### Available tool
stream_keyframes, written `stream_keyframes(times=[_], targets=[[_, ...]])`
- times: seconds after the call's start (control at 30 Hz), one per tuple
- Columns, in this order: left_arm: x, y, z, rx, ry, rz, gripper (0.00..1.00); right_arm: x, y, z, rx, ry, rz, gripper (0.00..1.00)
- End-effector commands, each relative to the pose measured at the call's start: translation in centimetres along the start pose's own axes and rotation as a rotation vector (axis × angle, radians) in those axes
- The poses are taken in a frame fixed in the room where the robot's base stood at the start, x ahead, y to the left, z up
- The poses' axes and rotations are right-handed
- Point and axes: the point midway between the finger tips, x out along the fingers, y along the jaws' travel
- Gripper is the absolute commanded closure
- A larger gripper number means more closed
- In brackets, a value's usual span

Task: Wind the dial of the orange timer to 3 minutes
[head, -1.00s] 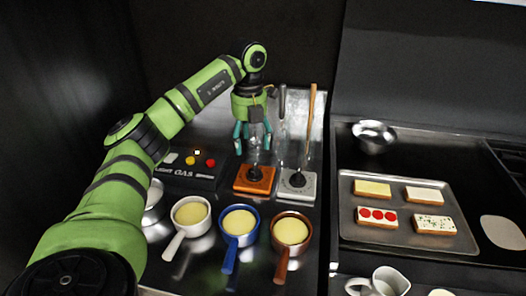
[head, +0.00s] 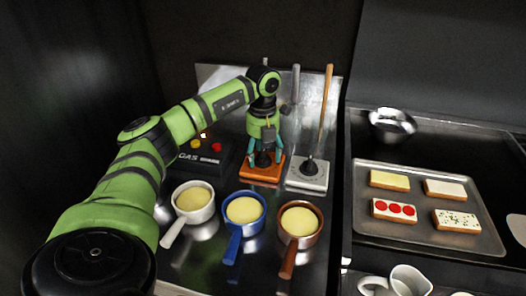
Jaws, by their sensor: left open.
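The orange timer (head: 260,173) stands on the steel counter against the back panel, with a dark dial (head: 262,159) on top. My left gripper (head: 265,161) is right above the timer, pointing down, with its teal fingers spread on either side of the dial. The fingers look open; whether they touch the dial cannot be told. The dial's setting is too small to read and is partly hidden by the gripper. My right gripper is not in view.
A white timer (head: 308,175) stands close to the right. Left is a black gas box (head: 200,158) with coloured buttons. White (head: 193,213), blue (head: 244,222) and brown (head: 299,235) pans stand in front. A tray (head: 455,248) of toasts lies at right.

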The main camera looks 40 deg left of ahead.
Motion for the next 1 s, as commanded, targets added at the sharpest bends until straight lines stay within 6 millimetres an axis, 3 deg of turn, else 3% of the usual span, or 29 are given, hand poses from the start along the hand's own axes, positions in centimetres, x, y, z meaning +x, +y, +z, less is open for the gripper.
stream_keyframes(times=[0.2, 0.23, 0.3, 0.37, 0.77, 1.0], targets=[[0.12, 0.0, 0.0, 0.0, 0.0, 0.001, 0.31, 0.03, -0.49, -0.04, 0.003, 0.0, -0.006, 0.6], [0.12, 0.0, 0.0, 0.0, 0.0, 0.001, 0.39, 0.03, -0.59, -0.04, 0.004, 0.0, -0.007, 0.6], [0.11, 0.0, 0.0, 0.0, 0.0, 0.001, 0.67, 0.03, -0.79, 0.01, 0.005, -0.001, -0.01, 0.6], [0.11, 0.0, 0.0, 0.0, 0.0, 0.0, 0.88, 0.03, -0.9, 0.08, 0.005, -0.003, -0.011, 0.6], [0.16, 0.03, -0.05, 0.039, 0.003, 0.003, 0.88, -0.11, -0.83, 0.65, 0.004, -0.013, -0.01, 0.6], [0.17, 0.03, -0.06, 0.178, 0.004, 0.003, 0.88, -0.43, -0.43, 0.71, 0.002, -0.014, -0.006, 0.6]])
